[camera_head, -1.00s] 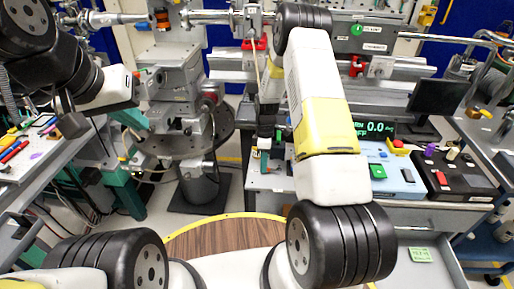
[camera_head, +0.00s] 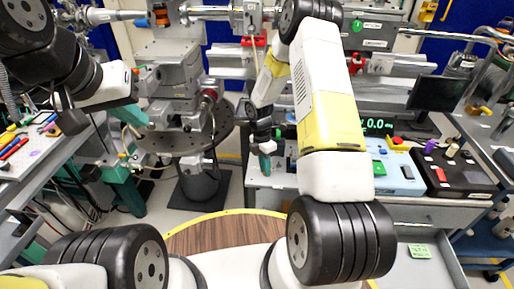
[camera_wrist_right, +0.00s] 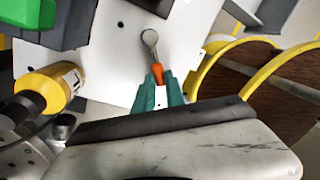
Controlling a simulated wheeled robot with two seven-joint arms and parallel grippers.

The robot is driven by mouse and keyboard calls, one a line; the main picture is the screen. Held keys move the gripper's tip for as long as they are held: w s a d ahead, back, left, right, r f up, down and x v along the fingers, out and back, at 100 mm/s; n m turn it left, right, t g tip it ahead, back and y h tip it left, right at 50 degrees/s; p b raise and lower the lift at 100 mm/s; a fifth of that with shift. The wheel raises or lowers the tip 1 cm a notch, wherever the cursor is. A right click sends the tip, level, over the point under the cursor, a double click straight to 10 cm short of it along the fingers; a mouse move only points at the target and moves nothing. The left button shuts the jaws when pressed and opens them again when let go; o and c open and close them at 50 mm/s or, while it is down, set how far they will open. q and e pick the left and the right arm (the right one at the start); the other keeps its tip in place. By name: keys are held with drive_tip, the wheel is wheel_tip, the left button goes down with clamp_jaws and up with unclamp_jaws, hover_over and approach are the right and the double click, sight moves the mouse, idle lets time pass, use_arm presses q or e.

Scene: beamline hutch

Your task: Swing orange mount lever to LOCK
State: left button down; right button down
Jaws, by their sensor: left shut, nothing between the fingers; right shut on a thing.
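In the right wrist view, the orange mount lever is a grey metal arm with a round pivot end and an orange grip (camera_wrist_right: 158,77), over a white plate. My right gripper (camera_wrist_right: 158,92) is shut on the orange grip with its teal fingers. In the head view my right gripper (camera_head: 265,160) is low at the bench's left end, partly behind my arm; the lever cannot be made out there. My left gripper (camera_head: 137,116) is shut and empty, beside the grey stage at left.
A yellow cylinder (camera_wrist_right: 52,88) and a green block (camera_wrist_right: 55,22) stand left of the lever. In the head view, a blue box (camera_head: 398,175) and a black box (camera_head: 455,175) stand right of my right arm. A round dark table (camera_head: 185,140) is between the arms.

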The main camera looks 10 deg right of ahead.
drive_tip(key=n, duration=0.1)
drive_tip(key=s+n, duration=0.1)
drive_tip(key=n, duration=0.1)
drive_tip(key=shift+s+d, duration=0.15)
drive_tip(key=shift+d, duration=0.15)
drive_tip(key=n, duration=0.1)
drive_tip(key=s+d+n, duration=0.1)
drive_tip(key=shift+s+n+t+h, duration=0.1)
drive_tip(key=shift+n+t+h, duration=0.2)
drive_tip(key=shift+h, duration=0.1)
drive_tip(key=n, duration=0.1)
drive_tip(key=s+d+n, duration=0.1)
drive_tip(key=n, duration=0.1)
drive_tip(key=shift+s+d+n+t+h, duration=0.15)
drive_tip(key=shift+d+n+t+h, duration=0.25)
drive_tip(key=shift+n, duration=0.6)
drive_tip(key=shift+d, duration=0.2)
drive_tip(key=c, duration=1.4)
unclamp_jaws()
drive_tip(key=v, duration=0.7)
drive_tip(key=shift+r, duration=0.45)
